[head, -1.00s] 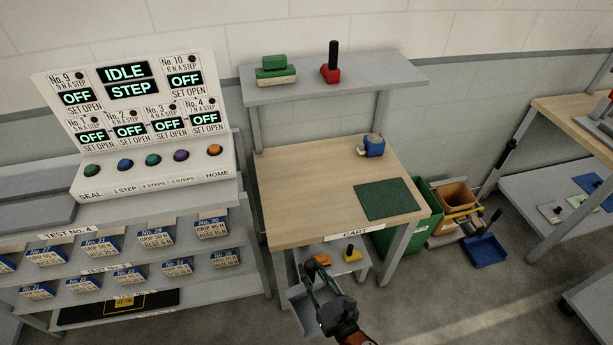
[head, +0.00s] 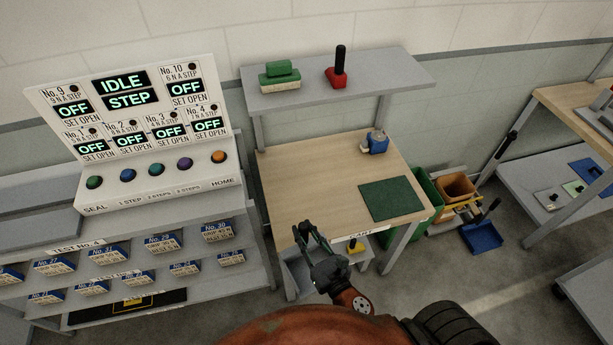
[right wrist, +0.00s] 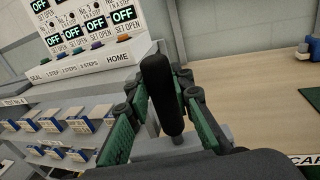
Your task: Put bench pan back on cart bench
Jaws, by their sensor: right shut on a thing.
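My right gripper (head: 307,238) is at the front left edge of the wooden cart bench (head: 310,190). It is shut on the black handle of the bench pan (right wrist: 162,95), which stands upright between the green-padded fingers in the right wrist view. The pan's grey body (head: 301,267) shows partly below the gripper in the head view, in front of the cart and below the bench top's edge. The hand and fingers hide much of it. My left gripper is not in view.
A green mat (head: 392,199) and a blue-and-grey object (head: 376,143) lie on the bench's right side; its left side is clear. A raised shelf (head: 375,74) holds a green block and a red-based tool. The control panel (head: 135,130) stands left.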

